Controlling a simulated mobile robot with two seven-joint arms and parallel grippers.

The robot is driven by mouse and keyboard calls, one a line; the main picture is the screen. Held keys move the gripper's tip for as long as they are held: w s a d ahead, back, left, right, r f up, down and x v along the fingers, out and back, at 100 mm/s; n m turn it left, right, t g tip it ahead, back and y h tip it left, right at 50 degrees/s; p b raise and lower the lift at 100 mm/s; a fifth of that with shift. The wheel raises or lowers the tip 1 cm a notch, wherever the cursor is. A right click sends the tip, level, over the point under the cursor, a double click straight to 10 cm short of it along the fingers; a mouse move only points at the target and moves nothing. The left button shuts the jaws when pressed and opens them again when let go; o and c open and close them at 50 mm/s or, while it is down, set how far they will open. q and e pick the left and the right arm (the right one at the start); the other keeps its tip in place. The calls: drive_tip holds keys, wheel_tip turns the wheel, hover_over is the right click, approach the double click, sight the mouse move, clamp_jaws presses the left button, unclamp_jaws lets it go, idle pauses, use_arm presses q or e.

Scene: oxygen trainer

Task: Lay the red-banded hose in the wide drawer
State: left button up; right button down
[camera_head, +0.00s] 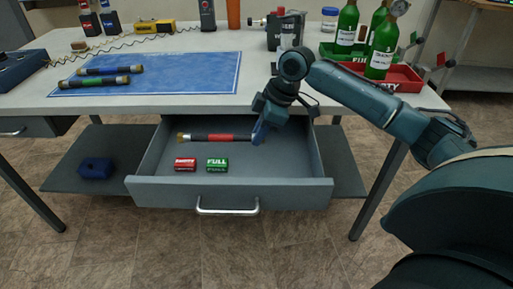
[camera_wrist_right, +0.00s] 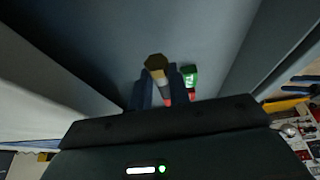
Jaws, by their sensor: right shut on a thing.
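The red-banded hose (camera_head: 221,138) is a black tube with a red middle and brass-coloured ends. It lies across the back part of the open wide drawer (camera_head: 285,193), within its walls; whether it touches the floor I cannot tell. My right gripper (camera_head: 258,134) is shut on the hose near its right end. In the right wrist view the hose's brass end (camera_wrist_right: 156,66) shows between the fingers (camera_wrist_right: 162,92), above the drawer floor (camera_wrist_right: 215,35). My left gripper is not in view.
A red block (camera_head: 185,164) and a green FULL block (camera_head: 217,165) lie in the drawer, in front of the hose. Two other hoses (camera_head: 108,76) lie on the blue mat (camera_head: 190,75) on the table. Green bottles (camera_head: 382,48) stand at the right in trays.

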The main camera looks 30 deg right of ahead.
sight(259, 155)
wheel_tip(259, 155, down, 4)
drive_tip(key=shift+f+b, duration=0.1)
drive_tip(key=shift+b, duration=0.55)
drive_tip(key=shift+f, duration=0.25)
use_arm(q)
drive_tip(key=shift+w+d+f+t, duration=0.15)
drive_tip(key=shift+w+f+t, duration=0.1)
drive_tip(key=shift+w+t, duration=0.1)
use_arm(e)
drive_tip(key=c, duration=1.3)
unclamp_jaws()
use_arm(q)
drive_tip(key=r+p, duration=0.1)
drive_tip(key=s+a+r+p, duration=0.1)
drive_tip(key=p, duration=0.1)
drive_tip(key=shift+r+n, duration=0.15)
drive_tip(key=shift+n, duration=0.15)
use_arm(e)
drive_tip(key=v, duration=1.2)
drive_tip(key=shift+w+r, duration=0.1)
